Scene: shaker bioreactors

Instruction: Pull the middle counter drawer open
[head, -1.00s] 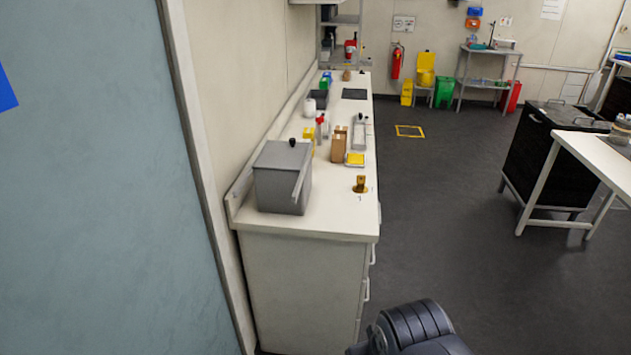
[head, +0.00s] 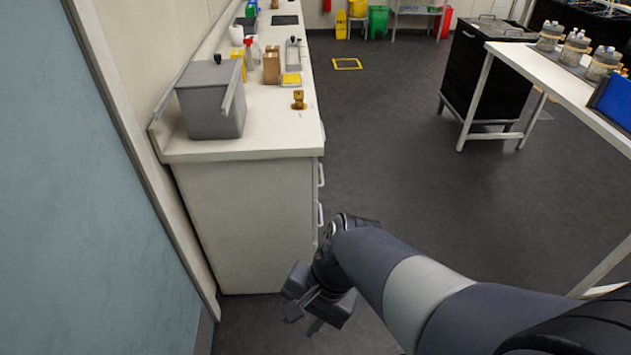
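The white counter (head: 245,215) stands left of centre, with its end panel facing me. Its drawer fronts face right and show almost edge-on. An upper drawer handle (head: 321,175) and a lower handle (head: 320,213) stick out from that side; the lower one seems to be the middle drawer's. No drawer visibly stands out from the counter. My gripper (head: 303,320) hangs low near the counter's bottom front corner, below and apart from the handles, pointing down toward the floor. Its fingers look apart, with nothing between them. Any handle further down is hidden behind my arm.
A grey lidded box (head: 208,105), a brown carton (head: 271,65) and a brass fitting (head: 298,99) stand on the countertop. A black cabinet (head: 485,75) and a white table (head: 560,85) with bottles stand at right. The floor (head: 400,140) between is clear.

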